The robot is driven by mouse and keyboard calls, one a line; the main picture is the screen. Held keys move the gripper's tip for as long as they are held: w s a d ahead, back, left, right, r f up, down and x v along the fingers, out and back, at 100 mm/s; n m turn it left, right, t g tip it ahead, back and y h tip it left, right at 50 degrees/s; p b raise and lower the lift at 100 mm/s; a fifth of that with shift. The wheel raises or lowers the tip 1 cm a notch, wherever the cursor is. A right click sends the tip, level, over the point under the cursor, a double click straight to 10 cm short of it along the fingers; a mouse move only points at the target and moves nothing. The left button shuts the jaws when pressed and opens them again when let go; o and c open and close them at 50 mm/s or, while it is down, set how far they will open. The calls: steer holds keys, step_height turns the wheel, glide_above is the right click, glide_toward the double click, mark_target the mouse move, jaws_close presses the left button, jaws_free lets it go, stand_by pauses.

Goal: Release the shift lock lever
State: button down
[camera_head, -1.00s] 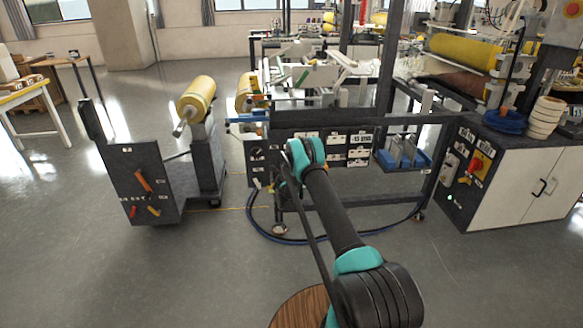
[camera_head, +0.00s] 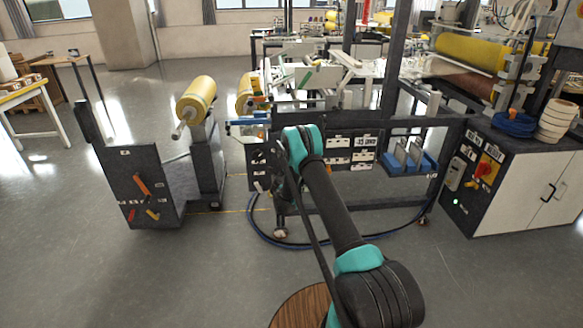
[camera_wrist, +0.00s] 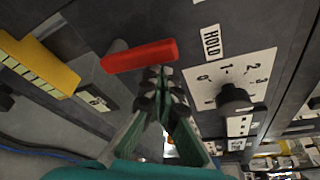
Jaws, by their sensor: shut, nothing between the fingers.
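A red lever (camera_wrist: 140,56) shows on a dark panel in the wrist view, lying nearly level. My gripper (camera_wrist: 160,76) is shut and empty, its tips at the lower edge of the red lever near its right end. I cannot tell whether they touch. A yellow lever (camera_wrist: 40,66) is to the left. No label that I can read names the shift lock lever. In the head view my arm reaches to the central machine's panel (camera_head: 340,150) and hides the fingertips.
A dark stand (camera_head: 135,180) with orange, red and yellow handles is left of the machine, beside a yellow roll (camera_head: 198,97). A cabinet (camera_head: 520,190) with a red switch is at right. A blue hose (camera_head: 265,238) curves on the floor. The near floor is clear.

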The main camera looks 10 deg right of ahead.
steer(key=shift+a+r, duration=0.15)
steer(key=shift+a, duration=0.95)
steer(key=shift+a+r, duration=0.1)
steer(key=shift+a, duration=1.45)
steer(key=d+r, duration=0.2)
steer(key=d, duration=0.2)
steer(key=s+a+f, duration=0.1)
steer(key=s+a, duration=0.1)
steer(key=s, duration=0.7)
steer(key=shift+s+a+f, duration=0.15)
steer(key=shift+s+f, duration=0.1)
steer(key=shift+f, duration=0.1)
